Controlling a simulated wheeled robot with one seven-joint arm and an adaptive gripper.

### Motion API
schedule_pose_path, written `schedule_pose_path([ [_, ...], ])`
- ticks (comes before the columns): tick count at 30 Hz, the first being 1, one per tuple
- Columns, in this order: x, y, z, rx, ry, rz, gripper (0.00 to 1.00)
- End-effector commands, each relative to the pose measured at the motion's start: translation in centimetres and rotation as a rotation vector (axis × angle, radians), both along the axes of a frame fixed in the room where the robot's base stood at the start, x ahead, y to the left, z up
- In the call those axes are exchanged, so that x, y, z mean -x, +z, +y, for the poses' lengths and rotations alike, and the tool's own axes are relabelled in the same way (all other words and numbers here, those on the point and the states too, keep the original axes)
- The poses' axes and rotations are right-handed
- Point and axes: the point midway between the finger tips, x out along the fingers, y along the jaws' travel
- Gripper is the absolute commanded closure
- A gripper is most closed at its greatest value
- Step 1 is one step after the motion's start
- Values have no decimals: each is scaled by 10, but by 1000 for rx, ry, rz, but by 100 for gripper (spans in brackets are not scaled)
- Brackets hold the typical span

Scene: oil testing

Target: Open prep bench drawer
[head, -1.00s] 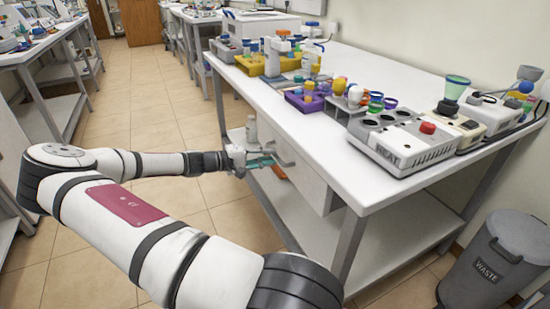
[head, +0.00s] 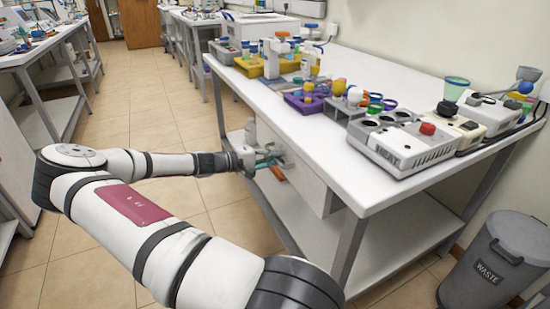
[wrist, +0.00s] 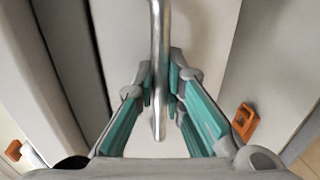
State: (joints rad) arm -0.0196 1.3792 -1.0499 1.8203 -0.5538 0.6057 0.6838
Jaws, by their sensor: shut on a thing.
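The prep bench drawer (head: 306,180) is a pale panel under the near end of the white prep bench (head: 365,190). I see no clear gap around its front in the head view. My gripper (wrist: 162,88) has teal finger pads and is shut on the bar, one finger on each side. In the head view my gripper (head: 267,162) is at the drawer front and hides most of the handle.
Orange parts (wrist: 245,122) show beside the drawer in the wrist view. A grey waste bin (head: 492,260) stands right of the bench. A heater block (head: 402,145) and several racks crowd the benchtop. Floor left of the bench is clear.

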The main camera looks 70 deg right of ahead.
Motion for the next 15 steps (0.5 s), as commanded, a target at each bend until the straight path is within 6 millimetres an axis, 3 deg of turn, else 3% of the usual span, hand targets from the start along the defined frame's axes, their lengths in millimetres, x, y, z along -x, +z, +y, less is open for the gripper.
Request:
schedule_pose_path([
  [8, -19, 0, 21, -2, 4, -1, 100],
  [15, -57, 0, 65, -1, 7, -3, 100],
])
